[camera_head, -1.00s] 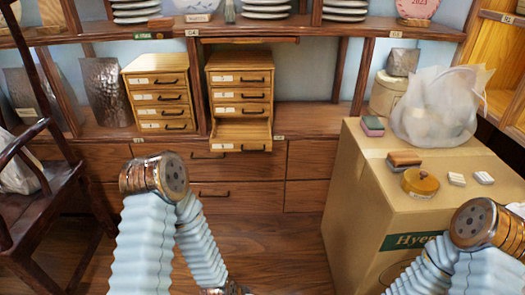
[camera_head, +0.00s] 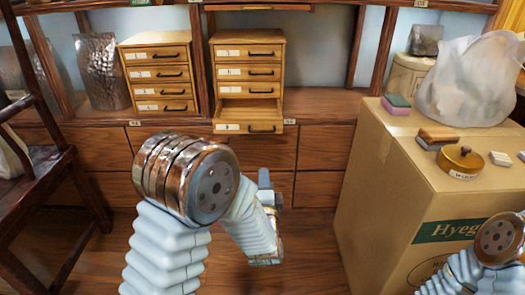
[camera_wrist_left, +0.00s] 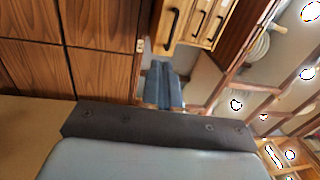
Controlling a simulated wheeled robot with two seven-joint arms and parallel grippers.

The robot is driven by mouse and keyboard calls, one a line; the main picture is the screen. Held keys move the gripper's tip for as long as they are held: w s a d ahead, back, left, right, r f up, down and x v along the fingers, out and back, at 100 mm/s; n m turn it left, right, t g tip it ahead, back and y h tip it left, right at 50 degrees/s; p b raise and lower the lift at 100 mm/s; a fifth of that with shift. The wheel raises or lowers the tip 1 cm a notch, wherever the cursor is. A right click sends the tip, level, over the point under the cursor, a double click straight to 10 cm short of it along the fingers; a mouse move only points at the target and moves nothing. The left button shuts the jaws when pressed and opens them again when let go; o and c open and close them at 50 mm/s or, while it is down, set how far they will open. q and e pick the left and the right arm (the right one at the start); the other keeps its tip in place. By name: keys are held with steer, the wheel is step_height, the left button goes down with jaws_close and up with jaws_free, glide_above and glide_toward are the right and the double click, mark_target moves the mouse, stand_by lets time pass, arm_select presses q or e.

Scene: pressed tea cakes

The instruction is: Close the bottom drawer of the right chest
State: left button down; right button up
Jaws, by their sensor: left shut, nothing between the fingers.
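The right chest (camera_head: 275,75) is a small light-wood chest of several drawers on the shelf ledge. Its bottom drawer (camera_head: 230,128) stands pulled out, with its inside showing; the drawers above are closed. My left gripper (camera_head: 265,178) is below and slightly right of that drawer front in the head view, apart from it. In the left wrist view the gripper's blue-grey fingers (camera_wrist_left: 163,85) are together and empty. The sideways-looking chest shows beyond them, with the bottom drawer (camera_wrist_left: 165,35) nearest the fingers. My right gripper is out of frame; only part of that arm shows.
A similar left chest (camera_head: 157,75) has its drawers closed. Wide dark-wood cabinet drawers (camera_head: 325,150) lie below the ledge. A dark chair (camera_head: 50,180) stands at left.

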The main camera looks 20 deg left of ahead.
arm_select(q)
steer(key=r+x, duration=0.2)
steer(key=x, duration=1.2)
steer(key=shift+s+t, duration=0.2)
steer(key=shift+t, duration=0.1)
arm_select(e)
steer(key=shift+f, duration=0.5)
arm_select(q)
steer(key=shift+r, duration=0.15)
